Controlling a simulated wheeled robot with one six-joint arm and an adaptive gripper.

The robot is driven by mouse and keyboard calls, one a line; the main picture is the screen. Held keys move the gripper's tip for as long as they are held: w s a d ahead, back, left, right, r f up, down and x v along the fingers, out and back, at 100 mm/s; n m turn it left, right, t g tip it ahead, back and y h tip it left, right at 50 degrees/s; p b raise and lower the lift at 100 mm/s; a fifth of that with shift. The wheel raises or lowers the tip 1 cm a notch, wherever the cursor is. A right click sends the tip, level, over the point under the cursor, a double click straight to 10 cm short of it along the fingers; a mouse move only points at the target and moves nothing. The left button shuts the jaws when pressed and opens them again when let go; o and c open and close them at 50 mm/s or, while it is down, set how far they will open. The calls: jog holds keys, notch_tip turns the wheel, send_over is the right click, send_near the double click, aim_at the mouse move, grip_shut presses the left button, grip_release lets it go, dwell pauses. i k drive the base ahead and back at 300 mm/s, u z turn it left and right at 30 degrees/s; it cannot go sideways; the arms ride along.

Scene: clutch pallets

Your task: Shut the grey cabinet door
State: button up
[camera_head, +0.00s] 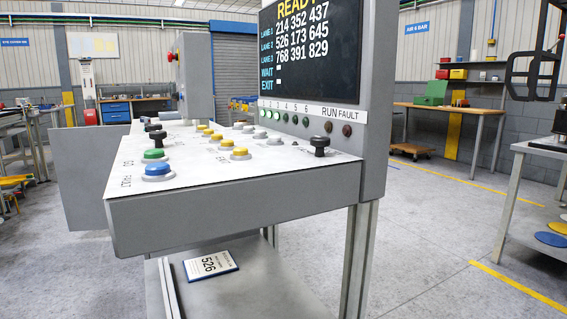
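A flat grey panel (82,180) stands upright at the left, behind the near end of the sloped console (235,206). It looks like the grey cabinet door, standing out to the left of the console. Its right part, any hinge and any handle are hidden behind the console. The cabinet it belongs to cannot be made out. My gripper is not in view.
The console carries coloured buttons, black knobs (319,141) and a display (310,45). A card marked 526 (211,263) lies on its lower shelf. A workbench (455,108) and a grey table (515,200) stand right. Floor between console and table is clear.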

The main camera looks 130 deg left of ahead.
aim_at(84, 158)
jog(key=u, duration=2.85)
jog(key=i, duration=4.1)
jog(key=u, duration=2.55)
jog(key=i, duration=3.5)
